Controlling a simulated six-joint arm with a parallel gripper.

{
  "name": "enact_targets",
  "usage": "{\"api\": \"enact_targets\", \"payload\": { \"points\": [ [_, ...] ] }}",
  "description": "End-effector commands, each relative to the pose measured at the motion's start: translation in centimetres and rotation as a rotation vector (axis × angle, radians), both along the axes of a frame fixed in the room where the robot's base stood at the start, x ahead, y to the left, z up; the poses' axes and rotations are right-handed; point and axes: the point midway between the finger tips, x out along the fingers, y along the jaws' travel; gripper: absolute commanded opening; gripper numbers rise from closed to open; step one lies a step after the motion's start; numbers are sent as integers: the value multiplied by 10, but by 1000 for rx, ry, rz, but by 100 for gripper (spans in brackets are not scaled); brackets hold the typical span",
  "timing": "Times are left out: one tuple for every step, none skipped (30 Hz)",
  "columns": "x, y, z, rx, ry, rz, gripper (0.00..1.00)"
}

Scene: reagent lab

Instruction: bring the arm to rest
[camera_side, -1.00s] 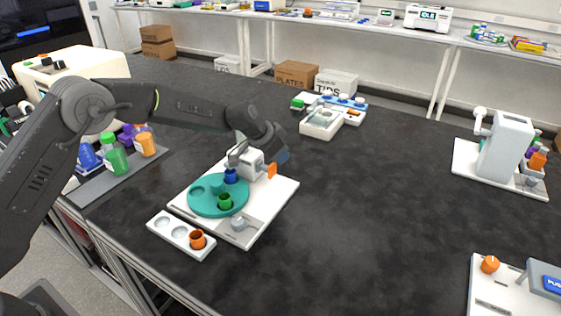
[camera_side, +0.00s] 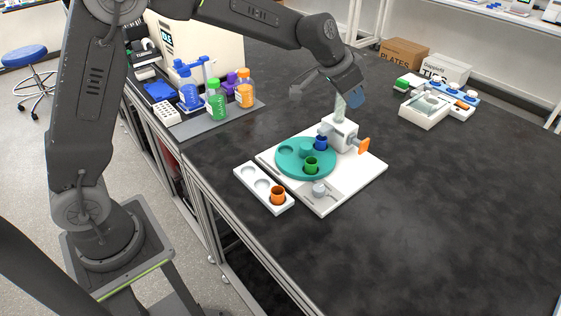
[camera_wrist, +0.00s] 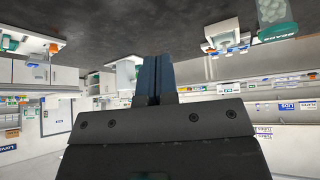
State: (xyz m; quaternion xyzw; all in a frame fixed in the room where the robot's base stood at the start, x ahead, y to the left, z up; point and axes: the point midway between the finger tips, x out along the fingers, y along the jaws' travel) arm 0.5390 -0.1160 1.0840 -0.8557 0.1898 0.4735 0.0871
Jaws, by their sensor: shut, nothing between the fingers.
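My gripper (camera_side: 356,99) is raised above the bench in the side view, up and behind the white station with the teal turntable. Its dark blue fingers (camera_wrist: 154,76) are together in the wrist view, with nothing between them. The teal turntable (camera_side: 291,166) sits on a white base plate (camera_side: 348,187). It carries a blue cup (camera_side: 321,143) and a green cup (camera_side: 311,165). A white block with an orange knob (camera_side: 364,146) stands beside it. My gripper looks clear of all of these.
A white strip (camera_side: 246,171) with an orange cup (camera_side: 278,195) lies in front of the station. Blue, green, purple and orange bottles (camera_side: 216,100) stand on a grey mat at the left. A white tray (camera_side: 423,109) is at the back right. The right side of the bench is clear.

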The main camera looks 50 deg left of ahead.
Motion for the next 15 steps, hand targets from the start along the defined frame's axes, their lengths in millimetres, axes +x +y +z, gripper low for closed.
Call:
{"api": "enact_targets", "payload": {
  "points": [
    [-22,5,19,1,0,19,0],
    [-34,8,27,0,4,32,0],
    [-51,11,37,2,10,49,0],
    [-64,14,43,2,13,64,0],
    [-78,17,49,4,17,76,0],
    [-95,20,56,4,22,95,0],
    [-109,23,60,6,26,110,0],
    [-123,25,64,7,31,124,0],
    [-141,29,68,10,34,145,0],
    [-155,32,71,11,38,160,0],
    [-169,34,72,14,41,175,0],
    [-187,38,74,16,44,198,0],
    [-201,41,74,18,47,215,0],
    [-214,43,74,20,48,232,0],
    [-232,47,72,24,53,256,0]
  ]
}}
